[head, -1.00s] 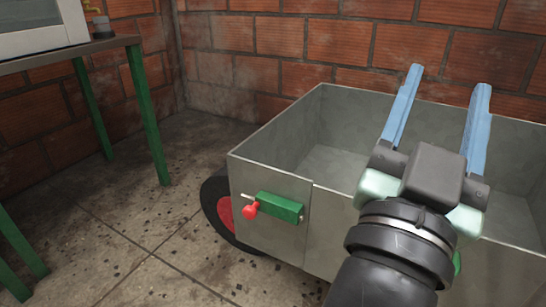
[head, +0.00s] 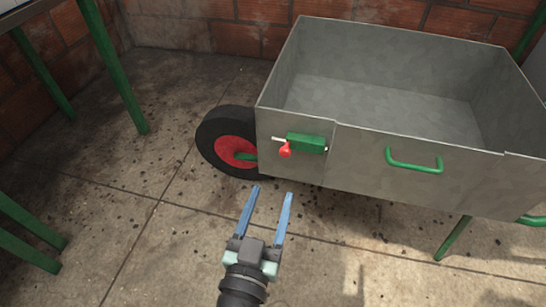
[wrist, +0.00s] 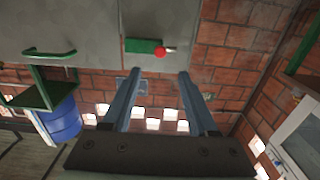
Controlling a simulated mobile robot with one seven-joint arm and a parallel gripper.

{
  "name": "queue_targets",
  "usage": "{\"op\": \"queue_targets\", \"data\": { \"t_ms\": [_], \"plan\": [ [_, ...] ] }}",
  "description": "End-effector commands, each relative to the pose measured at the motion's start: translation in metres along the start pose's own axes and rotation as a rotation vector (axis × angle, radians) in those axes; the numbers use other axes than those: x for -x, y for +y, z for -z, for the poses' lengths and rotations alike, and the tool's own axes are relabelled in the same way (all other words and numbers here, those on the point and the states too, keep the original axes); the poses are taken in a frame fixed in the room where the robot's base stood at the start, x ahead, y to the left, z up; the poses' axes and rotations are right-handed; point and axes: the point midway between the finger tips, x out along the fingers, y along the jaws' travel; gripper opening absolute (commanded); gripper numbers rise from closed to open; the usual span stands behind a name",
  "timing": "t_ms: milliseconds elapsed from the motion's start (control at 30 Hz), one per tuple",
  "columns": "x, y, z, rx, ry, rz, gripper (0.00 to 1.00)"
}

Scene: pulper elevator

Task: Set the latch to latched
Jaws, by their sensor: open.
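The latch is a green block (head: 306,143) with a red knob (head: 285,150) at its left end, on the side of the grey metal cart (head: 375,165). A thin pale bolt sticks out left of the block. In the wrist view the green block (wrist: 143,46) and red knob (wrist: 160,52) show at top centre, with the bolt pointing right. My gripper (head: 272,192) is open and empty, below and slightly left of the latch, apart from it. In the wrist view the knob lies ahead, between the lines of the two blue fingers (wrist: 159,73).
A black wheel with a red hub (head: 233,150) is left of the latch. A green handle (head: 414,163) is on the panel to the right. A green-legged table (head: 112,70) stands at the left. Brick walls are behind; the floor around my gripper is clear.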

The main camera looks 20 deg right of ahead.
Motion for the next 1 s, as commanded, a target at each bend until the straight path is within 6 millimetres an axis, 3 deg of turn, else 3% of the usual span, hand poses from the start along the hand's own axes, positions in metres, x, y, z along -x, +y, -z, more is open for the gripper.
{"op": "queue_targets", "data": {
  "t_ms": [300,500,933,1000],
  "plan": [
    [-0.066,0.001,0.001,-0.001,0.003,-0.003,0.59],
    [-0.091,0.0,0.0,-0.001,0.001,-0.001,0.59],
    [-0.099,0.0,0.001,0.0,0.0,0.0,0.59],
    [-0.099,0.0,0.001,0.0,0.0,0.0,0.47]
  ]
}}
